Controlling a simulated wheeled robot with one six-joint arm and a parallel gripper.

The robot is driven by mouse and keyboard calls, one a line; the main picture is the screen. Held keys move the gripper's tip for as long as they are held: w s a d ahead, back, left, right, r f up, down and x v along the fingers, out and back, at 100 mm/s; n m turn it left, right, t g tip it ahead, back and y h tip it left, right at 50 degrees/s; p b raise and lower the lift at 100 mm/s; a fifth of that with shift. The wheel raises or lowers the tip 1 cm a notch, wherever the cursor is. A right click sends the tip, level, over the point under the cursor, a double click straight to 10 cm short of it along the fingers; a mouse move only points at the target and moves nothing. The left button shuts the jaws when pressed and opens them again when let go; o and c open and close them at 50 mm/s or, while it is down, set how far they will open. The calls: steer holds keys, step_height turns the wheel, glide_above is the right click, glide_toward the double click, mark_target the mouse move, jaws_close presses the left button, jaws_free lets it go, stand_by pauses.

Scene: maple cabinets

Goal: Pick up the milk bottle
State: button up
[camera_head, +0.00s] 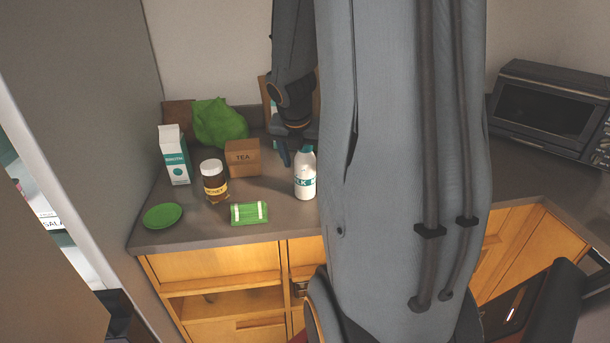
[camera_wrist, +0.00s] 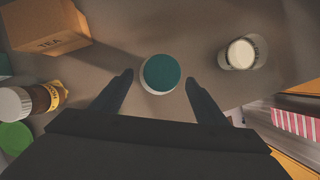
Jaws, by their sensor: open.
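The milk bottle (camera_head: 305,183) is white with a teal label and stands upright on the grey counter. In the wrist view a round teal cap (camera_wrist: 160,73) with a white rim, seen from above, appears to be its top. My gripper (camera_head: 294,152) is open and points down at the top of the bottle. In the wrist view my gripper (camera_wrist: 159,80) has one fingertip on each side of the cap, with a gap on both sides. The bottle's body is hidden below the cap there.
The tea box (camera_head: 242,158), honey jar (camera_head: 214,182), white-teal carton (camera_head: 174,158), green bag (camera_head: 219,124), green plate (camera_head: 162,215) and green pack (camera_head: 249,213) stand left. A glass (camera_wrist: 238,54) is right of the cap. A microwave (camera_head: 548,110) stands right.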

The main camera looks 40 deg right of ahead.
mark_target(305, 171)
steer(key=x, duration=0.5)
steer(key=shift+a+b, duration=0.15)
steer(key=shift+b, duration=0.2)
steer(key=shift+c, duration=0.5)
steer(key=c, duration=1.2)
steer(key=shift+r, duration=0.1)
